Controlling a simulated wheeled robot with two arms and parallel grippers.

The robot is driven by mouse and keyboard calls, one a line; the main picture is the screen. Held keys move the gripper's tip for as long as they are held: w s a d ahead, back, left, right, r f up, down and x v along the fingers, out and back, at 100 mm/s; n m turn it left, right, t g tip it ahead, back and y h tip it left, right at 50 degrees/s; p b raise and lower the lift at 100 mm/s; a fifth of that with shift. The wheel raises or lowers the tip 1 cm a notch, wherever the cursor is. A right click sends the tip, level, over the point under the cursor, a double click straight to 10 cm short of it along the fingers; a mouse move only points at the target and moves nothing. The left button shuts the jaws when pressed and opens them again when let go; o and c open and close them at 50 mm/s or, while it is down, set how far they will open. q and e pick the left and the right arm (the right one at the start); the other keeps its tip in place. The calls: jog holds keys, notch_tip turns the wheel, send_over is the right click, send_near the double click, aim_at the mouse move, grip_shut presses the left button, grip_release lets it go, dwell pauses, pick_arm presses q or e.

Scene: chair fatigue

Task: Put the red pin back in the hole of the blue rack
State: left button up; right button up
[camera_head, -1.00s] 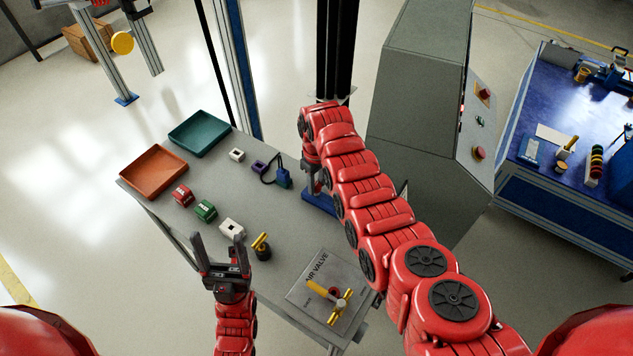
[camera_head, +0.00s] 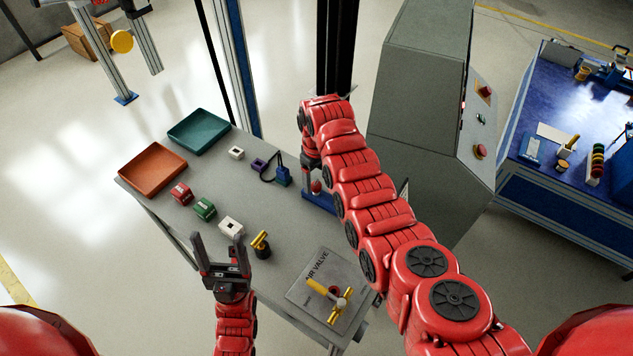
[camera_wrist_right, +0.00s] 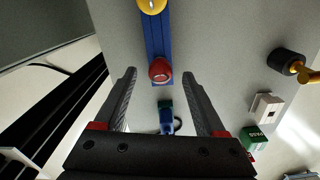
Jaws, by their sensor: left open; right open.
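The blue rack (camera_head: 325,205) lies on the grey table, partly hidden by my right arm in the head view. It also shows as a blue strip in the right wrist view (camera_wrist_right: 158,42). The red pin (camera_wrist_right: 160,70) stands at one end of the rack, its round red head facing the camera. Its head also shows in the head view (camera_head: 316,187). Whether its shaft is fully seated is hidden. My right gripper (camera_wrist_right: 159,74) is open above the pin, its fingers apart on either side of the head in the picture. My left gripper (camera_head: 219,241) is open and empty at the table's near left edge.
A yellow knob (camera_wrist_right: 152,4) is at the rack's other end. A blue block with a black cable (camera_head: 283,177) stands beside the rack. An orange tray (camera_head: 153,170), a teal tray (camera_head: 199,132), small blocks and a valve plate (camera_head: 327,290) are on the table. A grey cabinet stands right.

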notch_tip(320, 180, up, 8)
jog(key=shift+f+b, duration=0.25)
jog(key=shift+b, duration=0.5)
notch_tip(320, 180, up, 4)
jog(key=p, duration=0.2)
notch_tip(320, 180, up, 4)
send_over(317, 184)
jog(key=shift+r, duration=0.15)
jog(key=shift+s, duration=0.1)
